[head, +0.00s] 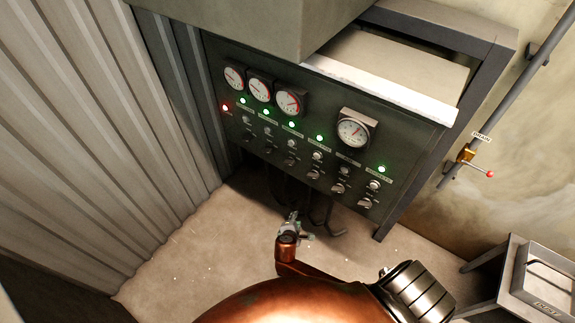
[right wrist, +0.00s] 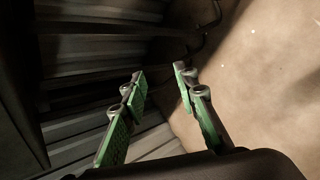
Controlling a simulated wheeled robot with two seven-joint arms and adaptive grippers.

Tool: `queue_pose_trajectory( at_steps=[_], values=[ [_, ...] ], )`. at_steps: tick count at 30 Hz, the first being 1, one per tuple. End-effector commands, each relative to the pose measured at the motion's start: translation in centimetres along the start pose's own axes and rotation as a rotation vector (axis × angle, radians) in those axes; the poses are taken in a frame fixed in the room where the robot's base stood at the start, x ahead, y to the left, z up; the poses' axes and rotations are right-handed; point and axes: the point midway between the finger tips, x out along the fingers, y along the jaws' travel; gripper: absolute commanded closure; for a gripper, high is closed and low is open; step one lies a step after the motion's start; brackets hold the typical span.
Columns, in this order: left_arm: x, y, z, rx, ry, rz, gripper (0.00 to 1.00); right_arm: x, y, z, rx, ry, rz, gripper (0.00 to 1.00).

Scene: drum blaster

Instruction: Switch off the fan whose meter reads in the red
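A dark control panel (head: 330,190) stands at the back in the head view. Three round meters, left (head: 234,77), middle (head: 259,89) and right (head: 289,102), sit at its upper left, and a separate meter (head: 354,132) sits farther right. Their needles and coloured zones are too small to read surely. Below are lamps, one red (head: 225,107) and several green, and rows of small switches (head: 317,155) and knobs (head: 313,174). My right gripper (head: 291,220) is below the panel, apart from it. In the right wrist view its green fingers (right wrist: 160,76) are apart and empty. My left gripper is out of view.
A corrugated metal wall (head: 100,130) closes the left side. A pipe with a red-ended valve lever (head: 482,173) runs down the right wall. A grey box (head: 545,285) stands at the lower right. The floor (head: 200,255) before the panel is largely clear.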

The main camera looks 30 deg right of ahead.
Motion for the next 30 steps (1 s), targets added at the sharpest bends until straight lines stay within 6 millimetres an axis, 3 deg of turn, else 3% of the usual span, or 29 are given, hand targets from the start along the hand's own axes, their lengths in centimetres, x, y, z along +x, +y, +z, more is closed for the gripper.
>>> queue_pose_trajectory(
  at_steps=[1,3,6,9,12,15,30],
  values=[
    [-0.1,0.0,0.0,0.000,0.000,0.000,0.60,-2.4,5.3,-0.1,-0.026,-0.031,0.095,0.72],
    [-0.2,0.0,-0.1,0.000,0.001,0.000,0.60,-5.9,11.1,0.4,-0.053,-0.088,0.207,0.72],
    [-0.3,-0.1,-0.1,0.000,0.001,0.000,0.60,-10.7,17.0,1.6,-0.061,-0.162,0.332,0.72],
    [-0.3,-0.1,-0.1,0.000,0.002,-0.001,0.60,-14.3,20.5,2.6,-0.053,-0.216,0.410,0.72],
    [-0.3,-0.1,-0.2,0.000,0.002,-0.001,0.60,-16.1,22.1,3.4,-0.044,-0.248,0.449,0.72],
    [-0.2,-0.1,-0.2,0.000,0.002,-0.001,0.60,-16.2,22.9,3.8,-0.042,-0.261,0.463,0.72],
    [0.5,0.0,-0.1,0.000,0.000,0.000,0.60,-10.4,25.7,5.3,-0.042,-0.259,0.459,0.72]
  ],
)
